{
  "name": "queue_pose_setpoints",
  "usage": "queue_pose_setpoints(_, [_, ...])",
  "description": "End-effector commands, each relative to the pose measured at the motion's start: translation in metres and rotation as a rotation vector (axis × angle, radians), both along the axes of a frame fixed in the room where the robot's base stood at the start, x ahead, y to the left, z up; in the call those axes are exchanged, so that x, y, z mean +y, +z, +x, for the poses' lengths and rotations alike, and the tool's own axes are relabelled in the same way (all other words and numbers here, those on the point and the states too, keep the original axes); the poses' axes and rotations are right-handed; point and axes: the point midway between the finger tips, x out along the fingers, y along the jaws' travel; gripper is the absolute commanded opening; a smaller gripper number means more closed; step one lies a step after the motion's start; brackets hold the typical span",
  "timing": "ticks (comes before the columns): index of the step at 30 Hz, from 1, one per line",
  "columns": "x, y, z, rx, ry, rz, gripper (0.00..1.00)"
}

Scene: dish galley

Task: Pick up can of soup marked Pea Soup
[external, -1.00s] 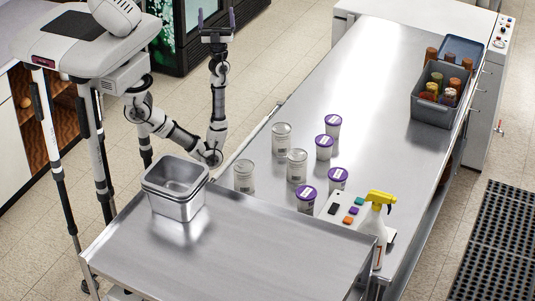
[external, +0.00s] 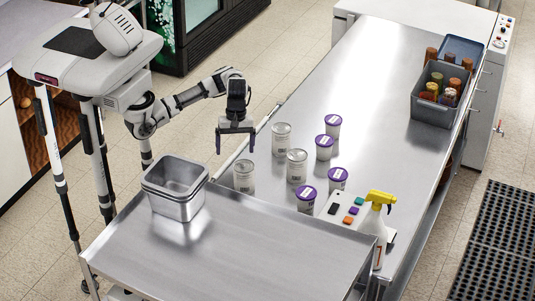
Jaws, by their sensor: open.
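Three silver-topped cans with pale labels stand upright on the steel table (external: 345,95). One can (external: 282,140) is farthest back, one can (external: 297,166) is in the middle, and one can (external: 244,176) is at the near left edge. Their label print is too small to read, so I cannot tell which is the Pea Soup. My gripper (external: 235,150) is open and empty, fingers pointing down. In the picture it appears above the near-left can and left of the farthest can.
Several white tubs with purple lids, one of them here (external: 324,147), stand right of the cans. A spray bottle (external: 378,218) and a panel with coloured blocks (external: 345,208) are nearer. Nested steel pans (external: 175,187) sit at left. A grey bin of jars (external: 440,95) is far right.

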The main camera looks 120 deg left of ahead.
Motion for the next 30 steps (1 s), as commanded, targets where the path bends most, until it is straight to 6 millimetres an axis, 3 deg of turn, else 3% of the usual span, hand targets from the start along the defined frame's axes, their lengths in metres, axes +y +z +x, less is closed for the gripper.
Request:
queue_pose_setpoints(1, [0.017,-0.008,0.003,0.021,0.058,0.078,0.93])
queue_pose_setpoints(3, [0.033,-0.014,0.004,0.043,0.113,0.149,0.93])
queue_pose_setpoints(6, [0.042,-0.021,0.005,0.056,0.145,0.191,0.93])
queue_pose_setpoints(18, [0.041,-0.09,0.005,0.058,0.143,0.188,0.93])
queue_pose_setpoints(26, [0.039,-0.108,0.007,0.057,0.141,0.186,0.93])
queue_pose_setpoints(30, [0.035,-0.128,0.011,0.059,0.139,0.185,0.93])
